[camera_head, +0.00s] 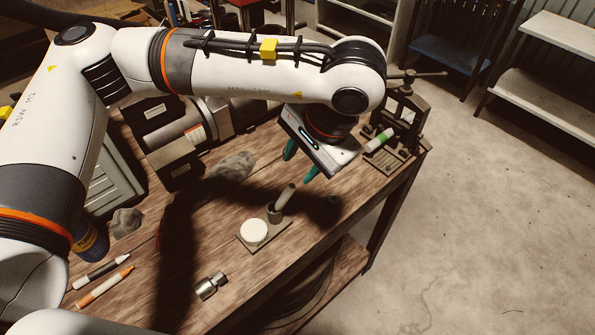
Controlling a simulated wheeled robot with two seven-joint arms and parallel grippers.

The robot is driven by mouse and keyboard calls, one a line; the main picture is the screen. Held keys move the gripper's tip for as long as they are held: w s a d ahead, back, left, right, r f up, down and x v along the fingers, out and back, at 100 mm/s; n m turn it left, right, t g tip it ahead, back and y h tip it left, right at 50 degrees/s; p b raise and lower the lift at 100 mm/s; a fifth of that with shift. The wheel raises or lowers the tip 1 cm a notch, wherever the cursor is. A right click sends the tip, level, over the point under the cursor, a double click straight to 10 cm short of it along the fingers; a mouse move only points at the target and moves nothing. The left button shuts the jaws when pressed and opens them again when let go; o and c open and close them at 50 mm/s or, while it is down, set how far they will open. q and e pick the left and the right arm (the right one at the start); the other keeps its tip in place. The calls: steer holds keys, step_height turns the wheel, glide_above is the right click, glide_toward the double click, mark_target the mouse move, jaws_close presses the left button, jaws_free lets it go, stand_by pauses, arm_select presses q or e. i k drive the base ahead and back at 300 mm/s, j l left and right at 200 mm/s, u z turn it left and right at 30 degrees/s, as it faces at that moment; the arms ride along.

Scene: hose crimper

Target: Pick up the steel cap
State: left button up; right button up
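A shiny steel cylindrical piece (211,286) lies on the wooden bench near its front edge. A very small round object (333,200) sits in shadow near the bench's right edge; I cannot tell which of the two is the steel cap. My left gripper (301,161) points down above the bench, its green fingertips apart with nothing visible between them. It is far up and right of the steel piece, and up and left of the small round object. My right gripper is not in view.
A small plate (274,240) bears a white round disc (254,231) and a holder with an upright grey rod (285,197). A press (401,125) stands at the bench's right corner. Two markers (103,286) lie at left. Grey rags (232,166) and machinery (172,140) lie behind.

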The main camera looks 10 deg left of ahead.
mark_target(332, 201)
steer(key=k, duration=1)
